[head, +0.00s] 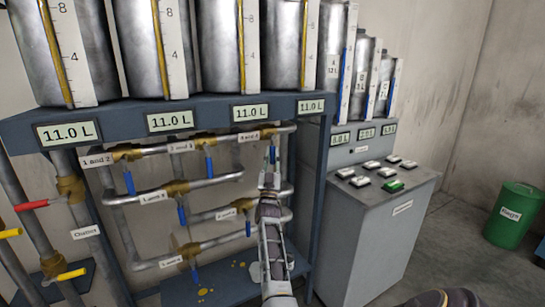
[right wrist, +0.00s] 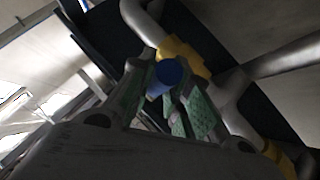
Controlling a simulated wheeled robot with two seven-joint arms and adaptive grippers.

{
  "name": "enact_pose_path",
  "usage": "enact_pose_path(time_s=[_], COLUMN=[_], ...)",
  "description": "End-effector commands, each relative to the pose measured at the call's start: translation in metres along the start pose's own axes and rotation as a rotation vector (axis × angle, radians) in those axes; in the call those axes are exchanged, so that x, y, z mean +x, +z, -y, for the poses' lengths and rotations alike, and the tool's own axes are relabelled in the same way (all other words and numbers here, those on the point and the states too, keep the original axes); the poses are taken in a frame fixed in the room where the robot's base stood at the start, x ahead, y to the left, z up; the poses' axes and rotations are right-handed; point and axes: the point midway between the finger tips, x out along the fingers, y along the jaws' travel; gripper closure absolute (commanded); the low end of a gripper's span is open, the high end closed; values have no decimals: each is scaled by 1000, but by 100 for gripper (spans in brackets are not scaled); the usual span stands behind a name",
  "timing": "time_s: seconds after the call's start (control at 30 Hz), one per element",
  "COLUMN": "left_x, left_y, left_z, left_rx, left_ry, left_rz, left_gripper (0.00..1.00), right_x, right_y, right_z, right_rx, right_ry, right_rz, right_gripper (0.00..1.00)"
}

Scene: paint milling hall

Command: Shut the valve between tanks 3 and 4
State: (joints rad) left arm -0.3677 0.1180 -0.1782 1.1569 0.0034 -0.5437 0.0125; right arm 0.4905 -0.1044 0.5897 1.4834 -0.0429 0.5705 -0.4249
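The valve labelled "3 and 4" (head: 249,137) sits on the top pipe, below the right end of the tank shelf. Its brass body (head: 268,132) shows, and it appears yellow in the right wrist view (right wrist: 185,57). Its blue handle (right wrist: 166,74) points down from the pipe. My right gripper (head: 271,158) has come up from below. In the right wrist view its green-padded fingers lie on both sides of the handle and close to it, with the handle filling the gap. My gripper partly hides the handle in the head view. My left gripper is out of view.
Other blue-handled valves and pipes surround my right gripper, including one labelled "2 and 3" (head: 180,146). Displays above read 11.0 L. A grey control cabinet (head: 375,235) with several buttons stands to the right. A green bin (head: 514,215) is farther right.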

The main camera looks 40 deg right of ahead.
Motion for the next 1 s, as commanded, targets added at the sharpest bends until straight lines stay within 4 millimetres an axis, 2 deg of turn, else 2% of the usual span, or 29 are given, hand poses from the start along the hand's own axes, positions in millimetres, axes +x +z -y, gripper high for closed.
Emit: enact_pose_path(time_s=[0.03, 0.17, 0.67, 1.0], left_x=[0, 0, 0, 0], left_y=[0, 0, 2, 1], left_z=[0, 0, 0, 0], left_rx=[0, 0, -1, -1], left_ry=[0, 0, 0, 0], left_rz=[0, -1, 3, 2], left_gripper=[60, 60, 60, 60], right_x=[-2, -1, -6, -38], right_y=[2, 1, 0, 1], right_z=[1, 1, 0, 1], right_rx=[1, 1, 1, 1], right_ry=[-3, -2, -1, -2], right_rz=[5, 3, 1, 3], right_gripper=[77, 60, 60, 60])
